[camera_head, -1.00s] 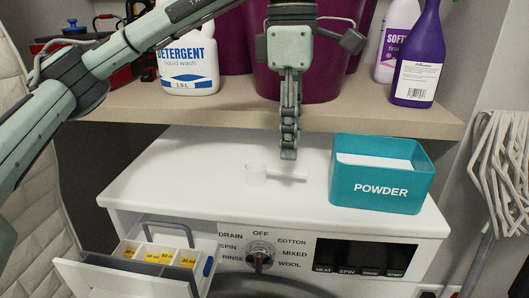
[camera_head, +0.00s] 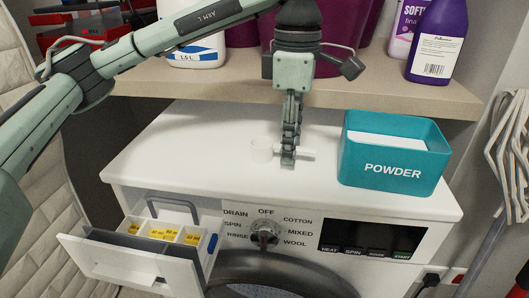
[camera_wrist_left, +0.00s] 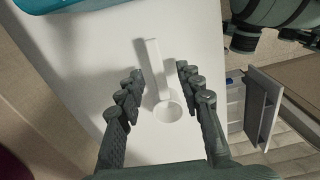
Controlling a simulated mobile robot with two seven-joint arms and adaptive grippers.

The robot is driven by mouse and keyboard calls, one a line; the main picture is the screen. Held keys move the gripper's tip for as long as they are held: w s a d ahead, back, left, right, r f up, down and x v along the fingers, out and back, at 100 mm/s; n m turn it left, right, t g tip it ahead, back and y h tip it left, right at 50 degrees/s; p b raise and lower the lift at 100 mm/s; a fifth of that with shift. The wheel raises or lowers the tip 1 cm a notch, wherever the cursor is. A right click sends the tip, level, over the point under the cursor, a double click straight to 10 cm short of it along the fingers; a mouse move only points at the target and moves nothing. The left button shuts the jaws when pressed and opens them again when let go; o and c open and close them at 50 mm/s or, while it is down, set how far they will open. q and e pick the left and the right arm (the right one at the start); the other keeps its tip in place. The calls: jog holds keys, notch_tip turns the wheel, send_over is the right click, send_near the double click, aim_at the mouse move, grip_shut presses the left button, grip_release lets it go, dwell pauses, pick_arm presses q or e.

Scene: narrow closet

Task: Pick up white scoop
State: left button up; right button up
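The white scoop (camera_head: 262,150) lies on the white washing machine top (camera_head: 200,150), its round cup at the left and its handle pointing right. My left gripper (camera_head: 289,158) points down over the handle and hides part of it. In the left wrist view, the scoop (camera_wrist_left: 167,112) lies between the two spread fingers of my left gripper (camera_wrist_left: 160,71). The fingers are on either side of the handle, and no contact shows. My right gripper is in neither view.
A teal powder box (camera_head: 392,165) stands just right of the scoop. A shelf (camera_head: 400,97) with a detergent bottle (camera_head: 192,35) and a purple bottle (camera_head: 437,42) runs behind. The detergent drawer (camera_head: 120,258) is pulled out at front left. The machine top left of the scoop is clear.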

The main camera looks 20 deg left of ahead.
pick_arm(q)
grip_shut()
jog(key=shift+r, duration=0.15)
